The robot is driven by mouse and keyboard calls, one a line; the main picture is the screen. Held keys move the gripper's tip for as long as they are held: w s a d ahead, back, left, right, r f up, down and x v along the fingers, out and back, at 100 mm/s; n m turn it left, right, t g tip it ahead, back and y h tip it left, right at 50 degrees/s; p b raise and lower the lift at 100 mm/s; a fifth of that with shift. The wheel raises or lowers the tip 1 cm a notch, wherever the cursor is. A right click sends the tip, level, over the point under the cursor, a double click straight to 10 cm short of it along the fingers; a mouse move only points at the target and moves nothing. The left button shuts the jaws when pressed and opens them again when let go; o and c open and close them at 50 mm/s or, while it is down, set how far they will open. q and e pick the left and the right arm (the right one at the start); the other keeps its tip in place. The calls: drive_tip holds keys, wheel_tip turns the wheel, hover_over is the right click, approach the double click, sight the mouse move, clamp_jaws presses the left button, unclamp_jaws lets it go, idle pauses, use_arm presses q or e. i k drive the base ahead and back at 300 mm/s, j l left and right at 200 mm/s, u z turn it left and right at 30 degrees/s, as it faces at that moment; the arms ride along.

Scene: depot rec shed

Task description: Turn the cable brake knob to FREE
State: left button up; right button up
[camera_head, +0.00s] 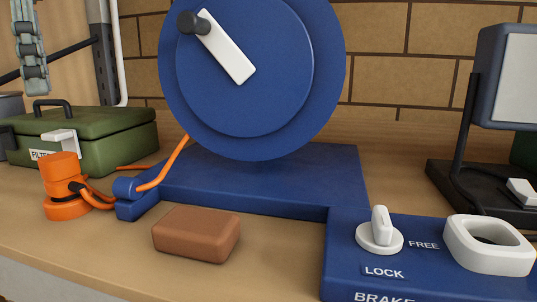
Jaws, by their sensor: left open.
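The cable brake knob (380,235) is a white disc with an upright grip bar, on a blue panel (345,265) at the lower right. Its bar stands nearly upright in the picture. The word LOCK (384,272) is printed below the knob and FREE (424,245) to its right. A white ring-shaped guard (489,246) stands beside FREE. What shows of my left gripper (35,84) is a grey jointed part hanging at the upper left edge, open, far from the knob and touching nothing that I can see. My right gripper is out of view.
A big blue reel (290,110) with a white crank (230,52) stands behind the panel. A brown block (197,233) lies in front. An orange plug (62,185) with cable and a green box (110,140) are left. A screen on a black stand (462,130) rises at right.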

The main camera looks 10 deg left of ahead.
sight(378, 236)
drive_tip(key=k, duration=1.5)
